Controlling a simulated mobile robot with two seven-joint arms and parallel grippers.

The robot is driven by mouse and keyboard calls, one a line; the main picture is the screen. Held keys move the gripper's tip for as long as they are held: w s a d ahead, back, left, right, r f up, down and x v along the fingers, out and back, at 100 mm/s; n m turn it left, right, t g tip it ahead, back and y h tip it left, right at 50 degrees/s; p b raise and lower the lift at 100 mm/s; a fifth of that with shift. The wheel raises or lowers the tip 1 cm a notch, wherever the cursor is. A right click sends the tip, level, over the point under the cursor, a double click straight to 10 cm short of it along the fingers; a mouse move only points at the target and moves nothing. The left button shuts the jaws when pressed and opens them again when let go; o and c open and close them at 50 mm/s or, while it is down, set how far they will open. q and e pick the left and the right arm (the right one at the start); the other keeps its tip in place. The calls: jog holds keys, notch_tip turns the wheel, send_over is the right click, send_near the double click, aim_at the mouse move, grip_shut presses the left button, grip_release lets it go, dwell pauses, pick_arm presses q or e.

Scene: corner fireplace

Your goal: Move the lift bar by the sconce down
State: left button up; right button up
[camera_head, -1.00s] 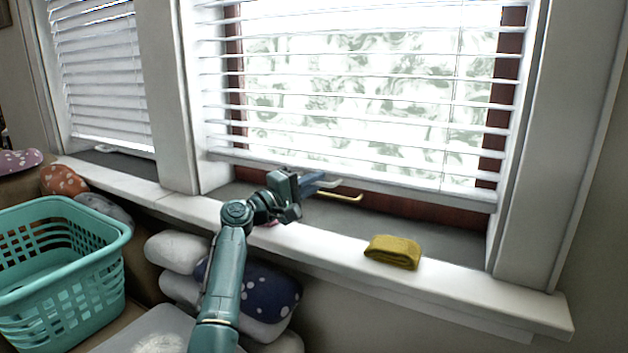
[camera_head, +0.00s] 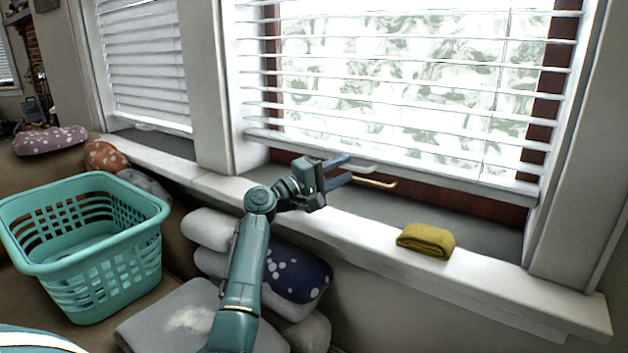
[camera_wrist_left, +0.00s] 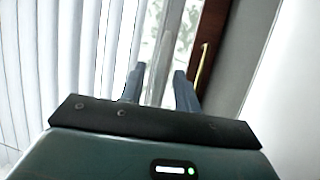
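The near window's white blind is lowered to just above the sill, and its bottom rail (camera_head: 430,177) runs across the window. A short pale lift bar (camera_head: 362,168) sticks out below the rail, beside my left gripper (camera_head: 346,171). In the left wrist view, the left gripper's two blue-grey fingers (camera_wrist_left: 159,86) are spread, with a pale strip (camera_wrist_left: 158,62) that looks like the lift bar between them. Gaps seem to show beside the strip; contact is unclear. A second blind (camera_head: 145,65) hangs at the left window. I see no sconce. My right gripper is not in view.
A brass handle (camera_head: 376,183) sits on the wooden sash just beyond my fingers. A folded mustard cloth (camera_head: 426,240) lies on the white sill (camera_head: 480,283). Stacked cushions (camera_head: 292,270) and a teal laundry basket (camera_head: 100,250) stand below and to the left.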

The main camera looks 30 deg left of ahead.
pick_arm(q)
jog(key=p+v, duration=0.1)
jog(key=v, duration=0.9)
jog(key=shift+s+a+p, duration=0.25)
jog(key=shift+s+p, duration=0.05)
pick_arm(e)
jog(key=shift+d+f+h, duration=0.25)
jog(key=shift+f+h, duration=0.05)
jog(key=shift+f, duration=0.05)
pick_arm(q)
jog(key=shift+c, duration=0.2)
